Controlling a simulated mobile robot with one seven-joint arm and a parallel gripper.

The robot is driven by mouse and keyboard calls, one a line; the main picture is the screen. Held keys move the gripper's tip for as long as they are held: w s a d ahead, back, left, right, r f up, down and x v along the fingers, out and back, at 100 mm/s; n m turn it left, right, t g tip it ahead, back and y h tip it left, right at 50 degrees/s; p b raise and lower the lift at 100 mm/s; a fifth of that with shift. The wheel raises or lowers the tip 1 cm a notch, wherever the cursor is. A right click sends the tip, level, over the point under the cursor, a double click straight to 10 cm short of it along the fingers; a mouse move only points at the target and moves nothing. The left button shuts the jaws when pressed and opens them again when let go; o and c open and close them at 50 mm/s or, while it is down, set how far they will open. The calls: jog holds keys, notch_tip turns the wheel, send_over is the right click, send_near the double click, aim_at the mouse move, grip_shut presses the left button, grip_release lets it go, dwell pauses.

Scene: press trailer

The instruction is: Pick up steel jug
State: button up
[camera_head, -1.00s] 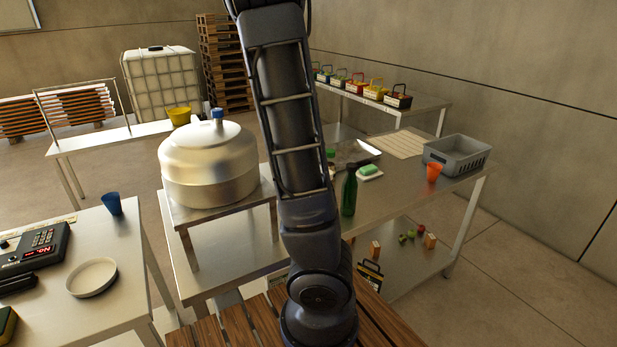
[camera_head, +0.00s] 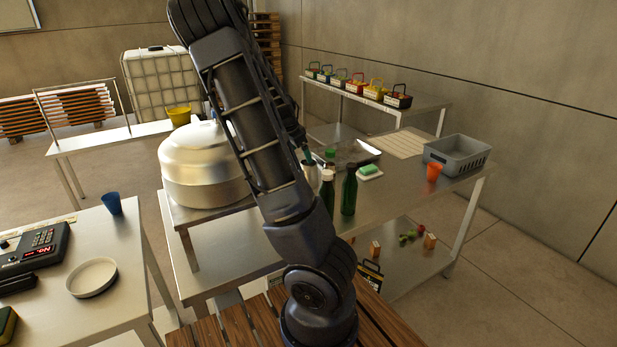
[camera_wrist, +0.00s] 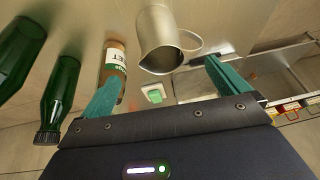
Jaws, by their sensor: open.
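The steel jug (camera_wrist: 158,38) shows in the wrist view, with its handle on the right side. It stands just ahead of my gripper (camera_wrist: 162,72), whose two teal fingers are open and apart, with nothing held. The jug lies ahead of the gap between the fingertips, and no contact can be made out. In the head view the jug (camera_head: 309,174) shows beside my arm on the steel table, partly hidden. A teal finger (camera_head: 306,151) shows just above it; the rest of my gripper is hidden behind my arm.
Green bottles (camera_head: 349,191) stand close to the jug; a labelled bottle (camera_wrist: 115,62) is beside it in the wrist view. A large metal vessel (camera_head: 198,165) stands left.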

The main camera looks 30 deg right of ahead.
aim_at(308, 170)
jog(key=shift+a+x, duration=0.2)
jog(key=shift+x, duration=5.35)
jog(key=shift+s+f, duration=0.1)
jog(key=shift+c, duration=0.2)
jog(key=c, duration=1.1)
jog(key=shift+c, duration=0.2)
